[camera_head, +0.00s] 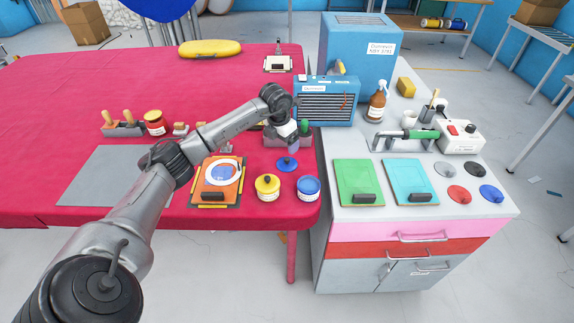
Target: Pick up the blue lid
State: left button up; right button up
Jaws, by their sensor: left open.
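A blue lid (287,165), a small round disc with a raised middle, lies on the red table near its right edge. My left arm reaches across the table. My left gripper (289,145) is open, just above and behind the lid in the picture; its fingers are small and partly hidden, and no contact shows. A blue-topped jar (308,189) and a yellow-topped jar (267,188) stand in front of the lid. Another blue disc (491,194) lies on the white counter at the right. My right gripper is not in view.
An orange clipboard with a white ring (222,173) lies left of the jars. A grey block with a green item (304,128) stands close by the gripper. A blue vented box (325,103) is behind it.

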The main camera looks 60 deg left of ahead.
aim_at(287, 159)
pick_arm(q)
jog(key=f, duration=0.4)
jog(key=shift+w+f+b, duration=0.2)
jog(key=shift+w+b, duration=0.1)
jog(key=shift+b, duration=0.05)
jog(key=shift+w+f+b, duration=0.2)
jog(key=shift+f+b, duration=0.1)
jog(key=shift+f, duration=0.55)
jog(key=shift+w+f+b, duration=0.15)
jog(key=shift+f+b, duration=0.15)
jog(key=shift+f, duration=0.55)
jog(key=shift+w+f+b, duration=0.2)
jog(key=shift+f+b, duration=0.1)
jog(key=shift+f, duration=0.55)
jog(key=shift+a, duration=0.1)
jog(key=shift+c, duration=0.3)
jog(key=c, duration=0.9)
jog(key=shift+f, duration=0.15)
grip_shut()
